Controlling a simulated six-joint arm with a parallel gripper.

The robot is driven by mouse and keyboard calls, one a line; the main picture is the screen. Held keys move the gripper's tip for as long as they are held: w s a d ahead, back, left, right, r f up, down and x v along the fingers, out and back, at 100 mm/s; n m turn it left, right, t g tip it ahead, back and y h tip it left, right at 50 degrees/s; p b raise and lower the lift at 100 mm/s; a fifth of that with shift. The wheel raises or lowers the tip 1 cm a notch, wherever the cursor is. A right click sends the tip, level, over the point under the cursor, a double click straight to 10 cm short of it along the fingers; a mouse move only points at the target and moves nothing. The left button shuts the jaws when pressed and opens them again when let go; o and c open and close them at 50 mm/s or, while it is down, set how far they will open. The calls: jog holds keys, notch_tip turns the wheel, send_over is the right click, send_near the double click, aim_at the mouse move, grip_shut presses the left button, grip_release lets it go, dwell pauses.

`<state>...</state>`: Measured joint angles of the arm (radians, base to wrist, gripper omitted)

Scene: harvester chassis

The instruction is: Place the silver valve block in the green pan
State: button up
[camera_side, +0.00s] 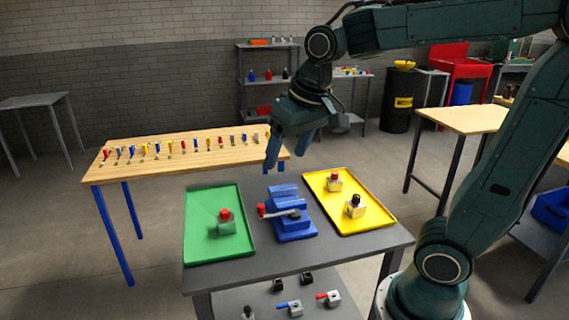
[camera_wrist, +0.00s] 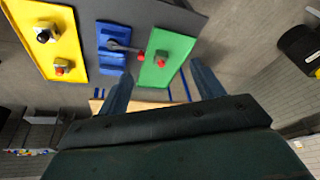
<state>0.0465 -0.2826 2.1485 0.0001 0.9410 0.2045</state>
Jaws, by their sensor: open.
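The green pan (camera_side: 198,240) lies at the left of the grey workbench. It holds one block (camera_side: 228,229) with a red cap, its body tinted green. The yellow pan (camera_side: 370,222) at the right holds two pale metallic blocks: one with a red cap (camera_side: 335,185) at the back, one with a black cap (camera_side: 355,211) nearer the front. I cannot tell surely which is the silver valve block. My gripper (camera_side: 287,155) is open and empty, above the bench's back edge and clear of both pans. The wrist view shows both its fingers apart (camera_wrist: 160,68).
A blue vise (camera_side: 291,224) with a grey lever and red knob stands between the pans. Several valve blocks lie on the shelf below (camera_side: 292,308). A wooden table (camera_side: 190,163) with a row of small coloured tools stands behind. The air above the pans is clear.

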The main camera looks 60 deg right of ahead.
jog(key=s+a+f+n+t, duration=0.1)
jog(key=s+f+n, duration=0.1)
jog(key=s, duration=1)
jog(key=shift+a+f+n+t, duration=0.2)
jog(key=shift+n+t, duration=0.2)
